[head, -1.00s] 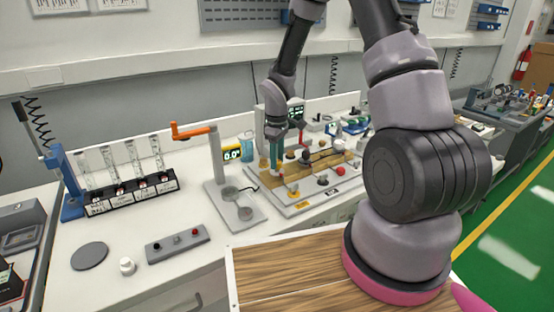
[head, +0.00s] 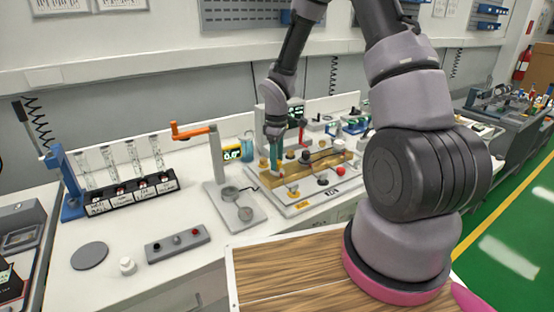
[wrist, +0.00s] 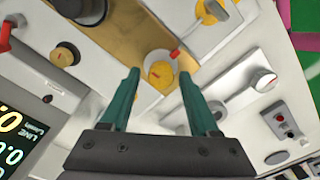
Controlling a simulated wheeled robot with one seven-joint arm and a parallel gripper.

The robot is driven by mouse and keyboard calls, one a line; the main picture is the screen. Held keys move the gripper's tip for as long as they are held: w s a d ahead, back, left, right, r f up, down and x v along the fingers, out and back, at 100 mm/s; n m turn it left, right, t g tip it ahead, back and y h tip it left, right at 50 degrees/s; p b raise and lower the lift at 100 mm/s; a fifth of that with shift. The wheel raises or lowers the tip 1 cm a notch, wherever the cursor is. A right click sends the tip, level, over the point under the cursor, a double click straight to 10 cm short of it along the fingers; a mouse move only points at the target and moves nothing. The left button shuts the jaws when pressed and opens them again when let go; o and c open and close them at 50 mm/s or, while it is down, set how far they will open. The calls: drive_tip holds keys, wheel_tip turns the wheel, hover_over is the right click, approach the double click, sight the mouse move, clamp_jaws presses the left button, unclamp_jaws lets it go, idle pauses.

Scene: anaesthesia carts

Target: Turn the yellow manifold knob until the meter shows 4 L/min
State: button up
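A yellow knob (wrist: 160,74) with a red pointer mark sits at the edge of the brass manifold block (wrist: 135,35) in the wrist view. My gripper (wrist: 157,72) is open, with its two teal fingers on either side of the knob and visible gaps between; I cannot tell contact. In the head view my gripper (head: 274,168) is down at the left end of the brass block (head: 325,165) and hides the knob. A dark display (wrist: 18,135) with yellow and green digits, partly cut off, is at the wrist view's left; the visible digits look like zeros.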

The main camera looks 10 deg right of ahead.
idle(0.3)
wheel_tip(320, 180, up, 11)
idle(0.5)
drive_tip(key=s+d+r+m+t+y, duration=0.1)
drive_tip(key=s+d+r+m+t, duration=0.2)
drive_tip(key=s+r+m, duration=0.4)
drive_tip(key=s+d+r+m+t+y, duration=0.1)
drive_tip(key=s+r+m+t, duration=0.3)
drive_tip(key=s+r+m, duration=0.4)
drive_tip(key=v, duration=1.3)
drive_tip(key=shift+a+r, duration=0.15)
drive_tip(key=shift+r, duration=0.05)
drive_tip(key=shift+w, duration=0.1)
idle(1.9)
